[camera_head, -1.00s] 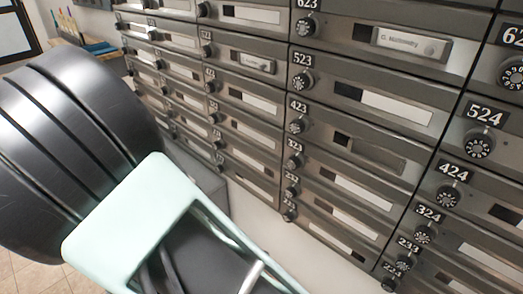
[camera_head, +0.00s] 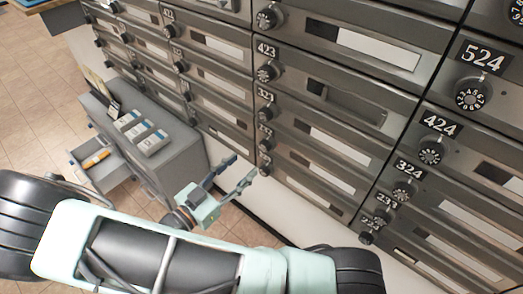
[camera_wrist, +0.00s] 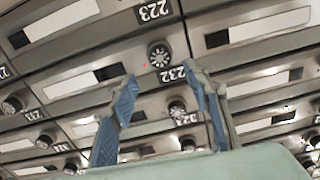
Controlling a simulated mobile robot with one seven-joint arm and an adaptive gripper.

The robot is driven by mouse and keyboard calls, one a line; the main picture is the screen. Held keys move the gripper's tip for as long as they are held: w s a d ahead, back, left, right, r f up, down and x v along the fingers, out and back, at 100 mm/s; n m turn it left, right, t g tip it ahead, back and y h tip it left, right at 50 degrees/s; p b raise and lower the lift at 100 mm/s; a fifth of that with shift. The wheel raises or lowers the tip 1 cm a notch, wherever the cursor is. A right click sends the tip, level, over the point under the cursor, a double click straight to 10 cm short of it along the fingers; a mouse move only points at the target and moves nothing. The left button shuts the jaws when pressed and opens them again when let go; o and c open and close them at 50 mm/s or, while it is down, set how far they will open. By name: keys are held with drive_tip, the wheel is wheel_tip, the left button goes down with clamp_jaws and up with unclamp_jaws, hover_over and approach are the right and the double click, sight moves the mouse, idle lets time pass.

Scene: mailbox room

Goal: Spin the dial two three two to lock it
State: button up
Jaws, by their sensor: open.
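The 232 label (camera_wrist: 172,74) is on the mailbox wall in the wrist view, with a round black dial (camera_wrist: 177,107) below it. My gripper (camera_wrist: 160,72) is open and empty, its two blue fingers spread to either side of that dial in the picture. I cannot tell how far the fingers are from it.
Mailbox doors with dials and label slots fill the wall, including 423 (camera_head: 267,72) and 424 (camera_head: 431,152). A grey cabinet (camera_head: 180,155) with an open drawer (camera_head: 98,168) stands at the left. Tiled floor (camera_head: 40,110) is clear further left.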

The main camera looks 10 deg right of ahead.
sight(263, 148)
drive_tip(key=b+x, duration=0.1)
drive_tip(key=x, duration=0.7)
drive_tip(key=shift+d, duration=0.1)
drive_tip(key=c, duration=1.2)
drive_tip(key=shift+o, duration=0.2)
drive_tip(key=shift+m, duration=0.4)
